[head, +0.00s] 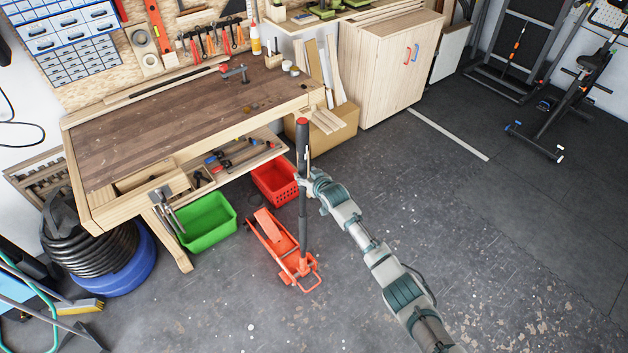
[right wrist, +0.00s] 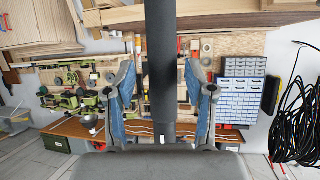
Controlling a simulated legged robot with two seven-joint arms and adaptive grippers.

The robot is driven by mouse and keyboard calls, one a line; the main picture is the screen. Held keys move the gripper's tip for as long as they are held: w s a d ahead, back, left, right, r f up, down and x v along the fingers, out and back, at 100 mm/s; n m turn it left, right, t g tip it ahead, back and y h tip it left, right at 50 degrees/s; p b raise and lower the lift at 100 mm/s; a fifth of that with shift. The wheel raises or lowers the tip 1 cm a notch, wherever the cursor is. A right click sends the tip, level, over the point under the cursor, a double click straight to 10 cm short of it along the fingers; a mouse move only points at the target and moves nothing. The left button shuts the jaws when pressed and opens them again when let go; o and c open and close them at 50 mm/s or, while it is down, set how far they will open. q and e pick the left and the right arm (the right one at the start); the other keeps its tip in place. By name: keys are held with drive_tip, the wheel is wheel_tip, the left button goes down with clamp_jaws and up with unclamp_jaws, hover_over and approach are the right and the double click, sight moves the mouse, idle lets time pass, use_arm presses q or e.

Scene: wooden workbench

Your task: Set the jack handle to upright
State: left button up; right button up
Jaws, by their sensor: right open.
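The red floor jack (head: 270,236) stands on the floor in front of the workbench. Its long dark handle (head: 303,222) rises from the jack's near end and looks close to upright in the head view, with a red tip at the top. My right gripper (head: 305,184) is at the upper half of the handle. In the right wrist view, the handle (right wrist: 161,60) runs between the two spread blue-grey fingers of the right gripper (right wrist: 162,85), with gaps on both sides. Contact with the palm cannot be told. My left gripper is not in view.
A red basket (head: 275,180) and a green bin (head: 207,220) stand beside the jack, under the workbench (head: 180,125). A cardboard box (head: 330,130) is behind the handle.

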drive_tip(key=v, duration=1.1)
drive_tip(key=shift+d+f, duration=0.15)
drive_tip(key=shift+d, duration=0.05)
drive_tip(key=shift+w, duration=0.1)
